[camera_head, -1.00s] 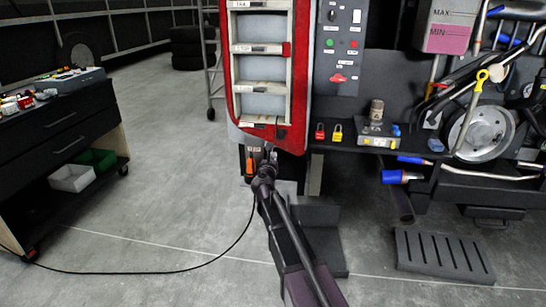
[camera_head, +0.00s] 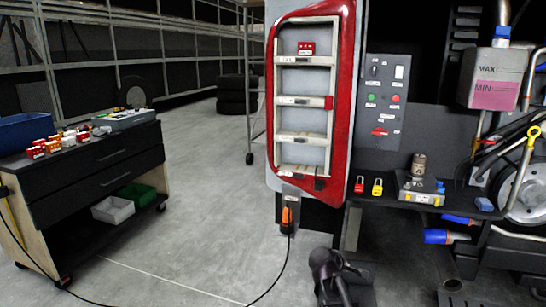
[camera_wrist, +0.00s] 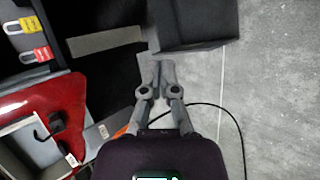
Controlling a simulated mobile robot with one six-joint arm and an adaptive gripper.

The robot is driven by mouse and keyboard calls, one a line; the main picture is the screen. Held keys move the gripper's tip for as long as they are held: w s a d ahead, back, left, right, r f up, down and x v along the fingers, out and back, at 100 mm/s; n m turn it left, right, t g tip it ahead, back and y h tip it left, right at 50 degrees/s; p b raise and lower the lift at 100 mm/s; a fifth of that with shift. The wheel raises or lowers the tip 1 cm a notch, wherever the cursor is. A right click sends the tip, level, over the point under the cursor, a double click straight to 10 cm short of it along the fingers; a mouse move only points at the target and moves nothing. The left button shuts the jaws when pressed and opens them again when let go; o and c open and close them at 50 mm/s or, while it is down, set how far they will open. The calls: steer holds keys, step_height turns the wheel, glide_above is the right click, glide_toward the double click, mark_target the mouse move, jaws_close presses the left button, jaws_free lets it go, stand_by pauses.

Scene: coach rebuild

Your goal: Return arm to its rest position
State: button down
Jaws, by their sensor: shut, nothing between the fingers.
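My gripper (camera_wrist: 157,68) is shut and empty in the wrist view, its two grey fingers together at the tips. In the head view, part of my dark arm shows at the lower middle; the fingertips cannot be made out there. An orange plug (camera_head: 287,216) with a black cable sits below the red-framed panel (camera_head: 344,100), to the upper left of my arm and apart from it. In the wrist view, a bit of orange (camera_wrist: 122,131) and the cable show beside the gripper, partly hidden by its body.
A drawer cart (camera_head: 90,170) stands left. A dark block (camera_wrist: 190,22) lies beyond my fingertips. Grey floor is clear between cart and panel.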

steer(key=s+a+f+m+g+y, duration=0.2)
steer(key=s+m, duration=0.2)
steer(key=s, duration=0.2)
steer(key=s+a+f+m+g+y+p, duration=0.1)
steer(key=s+a+f+m+g+y, duration=0.1)
steer(key=s+m+g+y, duration=0.3)
steer(key=s+a+f+m, duration=0.2)
steer(key=s+a, duration=0.1)
steer(key=s, duration=0.5)
step_height(320, 180, up, 29)
steer(key=p, duration=2.8)
steer(key=shift+w+d+p, duration=0.2)
steer(key=shift+w+p, duration=0.1)
